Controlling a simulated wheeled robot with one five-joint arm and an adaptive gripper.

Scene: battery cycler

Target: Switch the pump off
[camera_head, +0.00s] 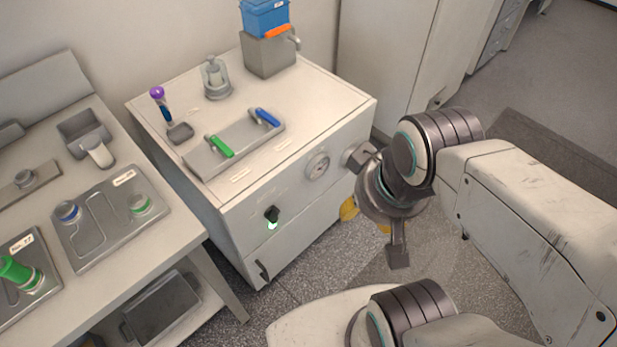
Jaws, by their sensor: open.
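A black switch knob (271,213) sits on the front panel of the white cabinet (225,222), with a lit green lamp (271,226) just below it. The faint lettering above the knob is too small to read. A round gauge (318,165) is higher and to the right on the same panel. My gripper (376,207) is open and empty, with its fingers spread. It is in front of the cabinet's right end, to the right of the gauge and well to the right of the knob, apart from the knob.
A green handle (220,146) and a blue handle (265,117) lie on the cabinet's top plate. A dark pull handle (262,270) is low on its front. A side table (120,256) with trays stands at left. Yellow parts (349,208) show behind my gripper.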

